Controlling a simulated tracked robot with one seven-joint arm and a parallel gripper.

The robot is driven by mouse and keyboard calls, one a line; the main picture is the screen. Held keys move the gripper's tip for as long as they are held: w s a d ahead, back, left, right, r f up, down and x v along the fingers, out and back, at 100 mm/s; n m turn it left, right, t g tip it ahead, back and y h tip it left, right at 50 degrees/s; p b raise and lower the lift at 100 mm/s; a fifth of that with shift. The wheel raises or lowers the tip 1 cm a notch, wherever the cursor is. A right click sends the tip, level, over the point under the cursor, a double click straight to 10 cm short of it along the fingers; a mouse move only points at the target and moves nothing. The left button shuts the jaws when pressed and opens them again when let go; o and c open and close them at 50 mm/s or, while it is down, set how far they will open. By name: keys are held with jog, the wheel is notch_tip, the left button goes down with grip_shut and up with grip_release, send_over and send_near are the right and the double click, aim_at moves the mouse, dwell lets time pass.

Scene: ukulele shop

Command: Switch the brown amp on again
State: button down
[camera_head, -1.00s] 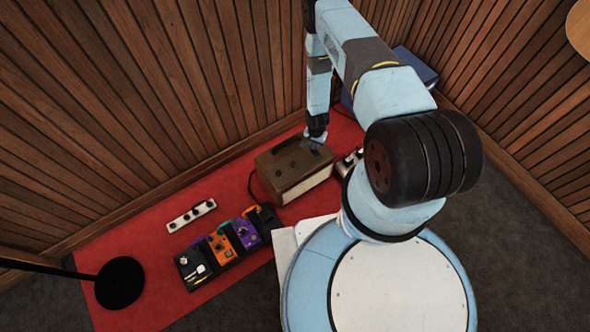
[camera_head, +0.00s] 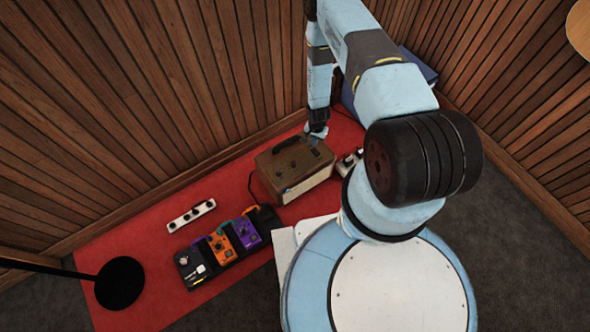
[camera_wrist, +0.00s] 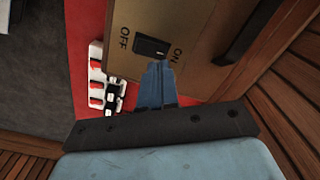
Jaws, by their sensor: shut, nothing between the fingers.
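The brown amp (camera_head: 280,165) stands on the red mat, with a pale front face and dark knobs and a handle on top. In the wrist view its tan panel (camera_wrist: 205,35) carries a black rocker switch (camera_wrist: 151,47) between the printed words OFF and ON. My gripper (camera_wrist: 160,66) is shut and empty, its blue fingertips just below the ON end of the switch in the picture. I cannot tell whether they touch it. In the head view my gripper (camera_head: 314,143) is above the amp's far right part. A small bluish spot (camera_head: 286,190) shows at the amp's front edge.
A power strip (camera_wrist: 104,84) with red switches lies beside the amp. Several effect pedals (camera_head: 222,246) and a white strip (camera_head: 192,215) lie on the red mat (camera_head: 140,240). A round black stand base (camera_head: 120,283) is at left. Slatted wooden walls rise behind.

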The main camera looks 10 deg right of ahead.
jog(key=shift+r, duration=1.6)
